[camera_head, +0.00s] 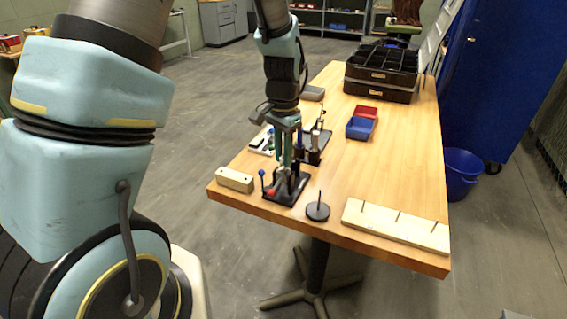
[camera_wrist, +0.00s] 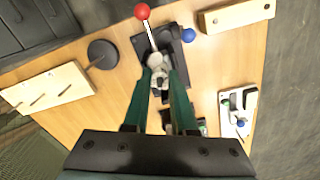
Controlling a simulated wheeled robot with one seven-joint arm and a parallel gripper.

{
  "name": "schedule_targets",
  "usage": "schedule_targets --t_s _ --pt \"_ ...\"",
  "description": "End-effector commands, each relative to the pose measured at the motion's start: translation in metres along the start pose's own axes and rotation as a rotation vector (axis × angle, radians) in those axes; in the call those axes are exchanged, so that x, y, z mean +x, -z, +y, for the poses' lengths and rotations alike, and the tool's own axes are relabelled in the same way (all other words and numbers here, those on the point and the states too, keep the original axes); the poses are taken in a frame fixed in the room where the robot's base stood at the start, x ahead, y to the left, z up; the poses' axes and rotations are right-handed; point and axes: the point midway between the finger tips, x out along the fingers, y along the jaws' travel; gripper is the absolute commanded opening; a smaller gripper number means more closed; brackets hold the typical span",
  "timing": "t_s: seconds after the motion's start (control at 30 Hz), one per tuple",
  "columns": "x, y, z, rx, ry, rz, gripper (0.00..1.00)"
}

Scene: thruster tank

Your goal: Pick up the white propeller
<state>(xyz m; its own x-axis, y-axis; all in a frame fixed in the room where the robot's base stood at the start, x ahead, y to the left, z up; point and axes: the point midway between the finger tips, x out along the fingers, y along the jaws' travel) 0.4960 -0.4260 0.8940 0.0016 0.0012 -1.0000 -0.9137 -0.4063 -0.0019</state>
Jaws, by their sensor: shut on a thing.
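The white propeller (camera_wrist: 157,63) shows between my fingertips in the wrist view, small and partly covered by the fingers. My gripper (camera_wrist: 160,76) points down with its green fingers close together, shut on it. The propeller is over a black stand (camera_wrist: 168,40) that has a red-knobbed lever and a blue knob. In the head view my gripper (camera_head: 287,172) is low over this stand (camera_head: 291,190) near the table's front left edge. The propeller is hard to make out there, and I cannot tell whether it still touches the stand.
On the wooden table (camera_head: 345,182), a wooden block (camera_head: 235,179) lies left, and a round peg base (camera_head: 318,211) and a pegged board (camera_head: 395,226) lie right. Behind are a blue bin (camera_head: 360,128), a red bin (camera_head: 365,111) and a black organizer (camera_head: 378,88).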

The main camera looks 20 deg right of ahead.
Motion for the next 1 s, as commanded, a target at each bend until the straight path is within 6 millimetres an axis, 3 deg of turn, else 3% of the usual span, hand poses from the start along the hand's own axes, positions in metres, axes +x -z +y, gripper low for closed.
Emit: schedule_targets --t_s 0.33,0.7,1.0 --pt "-0.010 0.001 0.000 0.000 0.001 0.003 0.00" --pt "-0.078 0.001 0.000 0.000 0.001 0.005 0.00" --pt "-0.100 0.000 0.000 0.000 -0.002 0.000 0.00"
